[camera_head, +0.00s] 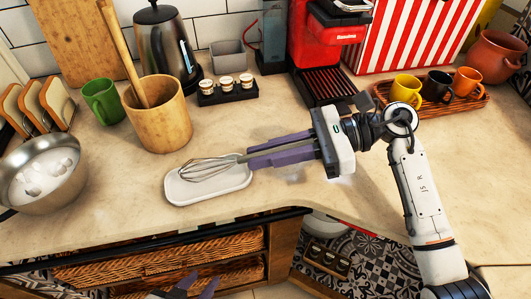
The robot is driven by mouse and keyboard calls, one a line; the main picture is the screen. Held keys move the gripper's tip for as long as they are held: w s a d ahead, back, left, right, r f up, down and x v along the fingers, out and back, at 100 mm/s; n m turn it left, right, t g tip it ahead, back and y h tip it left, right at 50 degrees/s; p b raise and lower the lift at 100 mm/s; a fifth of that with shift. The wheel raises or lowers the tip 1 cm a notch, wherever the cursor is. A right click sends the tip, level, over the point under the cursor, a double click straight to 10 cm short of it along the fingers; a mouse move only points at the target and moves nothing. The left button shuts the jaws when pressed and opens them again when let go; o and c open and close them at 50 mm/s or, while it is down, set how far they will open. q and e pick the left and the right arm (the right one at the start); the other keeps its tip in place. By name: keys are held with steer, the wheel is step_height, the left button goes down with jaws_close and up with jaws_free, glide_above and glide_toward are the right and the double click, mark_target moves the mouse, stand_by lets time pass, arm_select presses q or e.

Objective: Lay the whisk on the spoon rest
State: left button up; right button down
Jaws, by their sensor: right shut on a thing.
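The whisk (205,168) has a wire head and a thin grey handle. Its head is over the white spoon rest (186,196), a shallow tray on the counter; I cannot tell whether the wires touch it. My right gripper (250,158), with purple fingers, is shut on the whisk's handle from the right, and the fingers hide most of the handle. My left gripper (198,285) is low at the bottom edge, below the counter front and partly cut off. Its fingers look apart and empty.
A wooden utensil crock (158,122) stands behind the spoon rest. A black tray with small jars (228,95) and a red coffee machine (325,50) stand behind. Bare counter lies in front.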

steer(key=c, duration=1.7)
jaws_free()
step_height(320, 180, up, 10)
